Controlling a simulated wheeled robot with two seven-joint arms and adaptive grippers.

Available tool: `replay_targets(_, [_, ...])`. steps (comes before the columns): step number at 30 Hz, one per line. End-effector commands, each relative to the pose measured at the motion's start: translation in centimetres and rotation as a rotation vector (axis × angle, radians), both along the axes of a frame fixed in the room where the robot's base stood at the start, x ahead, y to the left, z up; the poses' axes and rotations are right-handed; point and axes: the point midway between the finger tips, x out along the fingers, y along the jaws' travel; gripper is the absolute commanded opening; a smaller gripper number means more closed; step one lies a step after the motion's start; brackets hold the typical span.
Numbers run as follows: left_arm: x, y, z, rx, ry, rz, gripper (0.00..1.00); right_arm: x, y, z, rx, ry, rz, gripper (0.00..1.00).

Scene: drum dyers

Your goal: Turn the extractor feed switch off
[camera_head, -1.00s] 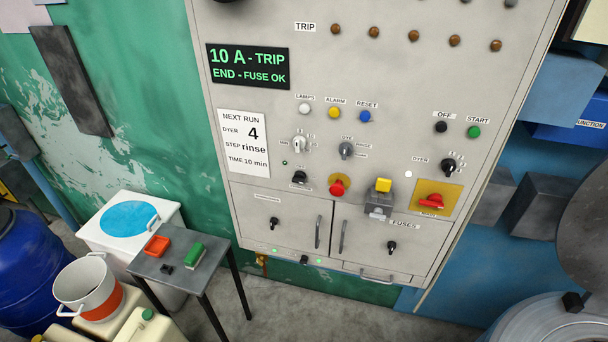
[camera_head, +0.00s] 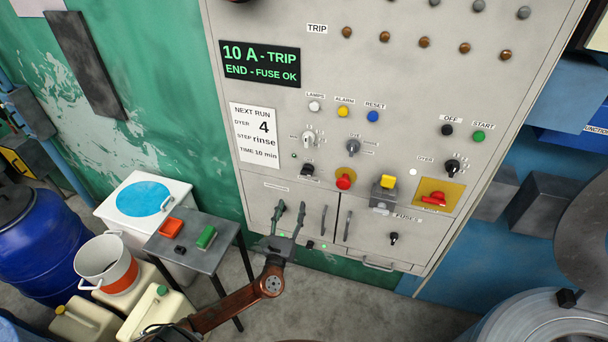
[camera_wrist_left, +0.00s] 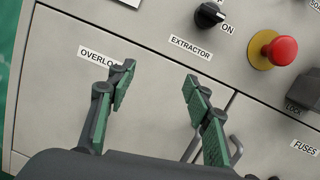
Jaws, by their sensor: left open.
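The extractor switch is a black rotary knob (camera_head: 307,169) on the grey panel (camera_head: 270,185), left of the red mushroom button. In the left wrist view the knob (camera_wrist_left: 208,14) sits above the EXTRACTOR label, its pale mark on the right near the word ON. My left gripper (camera_head: 290,214) is open and empty, below the knob and in front of the lower left door. Its green-padded fingers also show in the left wrist view (camera_wrist_left: 158,88), below and left of the knob and apart from it. They partly cover the OVERLOAD label. My right gripper is out of view.
The red mushroom button (camera_head: 345,180) and a yellow-topped lock box (camera_head: 384,192) stand out right of the knob. Door handles (camera_head: 323,220) project below. A small table (camera_head: 190,258) with red and green items, plus buckets and canisters, stands at left.

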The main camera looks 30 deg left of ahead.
Motion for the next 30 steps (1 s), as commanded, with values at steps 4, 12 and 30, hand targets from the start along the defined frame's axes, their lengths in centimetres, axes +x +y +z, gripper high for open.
replay_targets(4, [-1.0,-2.9,6.5,0.158,-0.107,-0.027,0.46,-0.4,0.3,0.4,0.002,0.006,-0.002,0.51])
replay_targets(12, [0.6,-3.3,9.2,0.207,-0.140,-0.029,0.46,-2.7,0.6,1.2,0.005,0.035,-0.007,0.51])
replay_targets(30, [5.6,-2.0,11.0,0.203,-0.135,-0.028,0.46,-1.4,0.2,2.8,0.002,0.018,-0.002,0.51])
